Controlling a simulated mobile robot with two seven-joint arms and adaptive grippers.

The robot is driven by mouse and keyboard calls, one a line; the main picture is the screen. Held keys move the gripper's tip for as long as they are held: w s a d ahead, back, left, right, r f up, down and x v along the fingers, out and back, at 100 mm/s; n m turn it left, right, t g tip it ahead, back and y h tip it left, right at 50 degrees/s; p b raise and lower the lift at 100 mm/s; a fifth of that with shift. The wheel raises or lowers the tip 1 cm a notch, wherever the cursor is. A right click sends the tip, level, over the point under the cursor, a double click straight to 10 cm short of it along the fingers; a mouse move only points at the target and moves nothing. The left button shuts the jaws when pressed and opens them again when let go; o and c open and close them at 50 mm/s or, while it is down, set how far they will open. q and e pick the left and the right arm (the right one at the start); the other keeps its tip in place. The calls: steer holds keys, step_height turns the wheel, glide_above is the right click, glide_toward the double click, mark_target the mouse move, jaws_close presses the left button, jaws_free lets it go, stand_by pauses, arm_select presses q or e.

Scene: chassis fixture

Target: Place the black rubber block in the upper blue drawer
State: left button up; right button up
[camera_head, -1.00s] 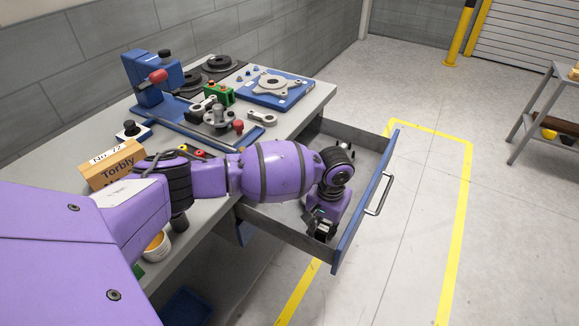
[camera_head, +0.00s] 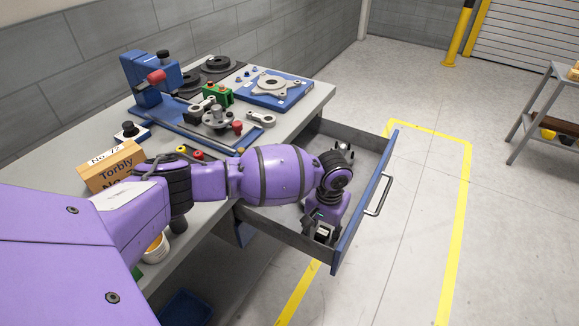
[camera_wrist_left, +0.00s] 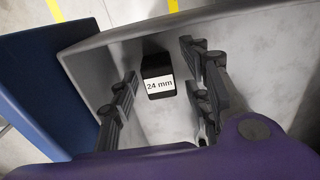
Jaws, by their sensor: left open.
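The black rubber block (camera_wrist_left: 158,76), with a white "24 mm" label, lies on the grey floor of the open upper blue drawer (camera_head: 366,201), near a corner of its walls. In the left wrist view the drawer's grey wall (camera_wrist_left: 88,72) runs beside the block. My left gripper (camera_head: 319,229) is inside the drawer's near end, pointing down. Its fingers (camera_wrist_left: 160,64) are spread wide on either side of the block, with visible gaps, so it is open and empty. In the head view the gripper partly hides the block. My right gripper is not in view.
The workbench (camera_head: 300,103) holds a blue press (camera_head: 150,80), a blue tray of parts (camera_head: 250,134), a fixture plate (camera_head: 272,88) and a cardboard box (camera_head: 112,165). The drawer's front has a metal handle (camera_head: 379,195). Open floor lies right of it.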

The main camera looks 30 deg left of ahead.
mark_target(323, 232)
arm_select(q)
step_height(323, 232, up, 12)
steer(key=p, duration=0.1)
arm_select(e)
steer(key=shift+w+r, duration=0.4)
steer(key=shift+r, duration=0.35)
arm_select(q)
steer(key=shift+d, duration=0.1)
